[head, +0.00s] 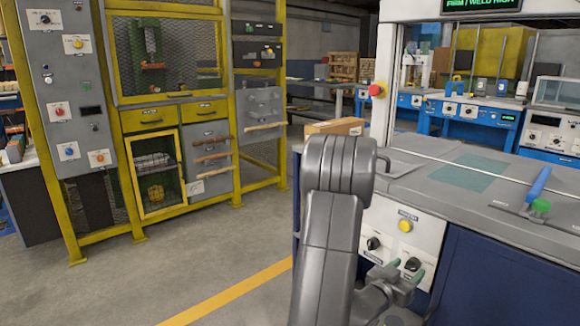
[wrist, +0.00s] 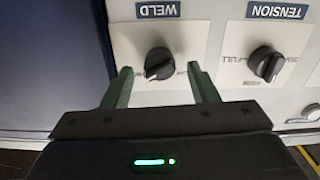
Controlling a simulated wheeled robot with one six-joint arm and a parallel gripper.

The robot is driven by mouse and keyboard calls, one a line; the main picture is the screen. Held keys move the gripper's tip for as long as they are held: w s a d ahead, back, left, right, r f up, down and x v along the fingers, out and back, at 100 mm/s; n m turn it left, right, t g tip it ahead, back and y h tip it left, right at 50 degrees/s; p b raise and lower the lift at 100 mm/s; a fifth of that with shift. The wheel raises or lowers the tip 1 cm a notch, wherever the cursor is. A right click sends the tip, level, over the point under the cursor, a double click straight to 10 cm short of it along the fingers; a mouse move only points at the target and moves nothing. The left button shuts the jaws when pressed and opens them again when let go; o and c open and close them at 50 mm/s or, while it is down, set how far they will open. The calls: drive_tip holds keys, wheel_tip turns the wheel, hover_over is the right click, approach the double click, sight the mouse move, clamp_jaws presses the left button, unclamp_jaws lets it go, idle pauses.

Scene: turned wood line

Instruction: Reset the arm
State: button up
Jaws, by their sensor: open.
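My grey arm rises in the lower middle of the head view, bent over at the top. My gripper (head: 399,279) is low at its right, in front of the white control panel (head: 377,219) of the blue machine. In the wrist view my gripper (wrist: 164,84) is open, its two green fingers on either side of the black WELD knob (wrist: 159,64). Nothing is held. I cannot tell whether the fingers touch the panel. The TENSION knob (wrist: 266,63) is to the right in the wrist view.
The panel also has a yellow button (head: 405,225). The machine's grey top (head: 450,190) carries a tool with a blue handle (head: 538,185). A cardboard box (head: 335,127) is behind my arm. A yellow-framed machine (head: 130,180) stands at left. The floor between is clear, with a yellow line (head: 230,295).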

drive_tip(key=p+v, duration=0.1)
drive_tip(key=v, duration=1.1)
drive_tip(key=x, duration=1.3)
drive_tip(key=shift+w+d+r+b, duration=0.2)
drive_tip(key=shift+w+d+b, duration=0.1)
drive_tip(key=shift+b, duration=0.1)
drive_tip(key=shift+s+a+n+p, duration=0.1)
drive_tip(key=shift+a+n+p, duration=0.05)
drive_tip(key=shift+n+p, duration=0.7)
drive_tip(key=n+p, duration=0.4)
drive_tip(key=p, duration=0.3)
drive_tip(key=shift+n, duration=0.25)
drive_tip(key=shift+s+a+f, duration=0.15)
drive_tip(key=shift+a, duration=0.1)
drive_tip(key=v, duration=1.3)
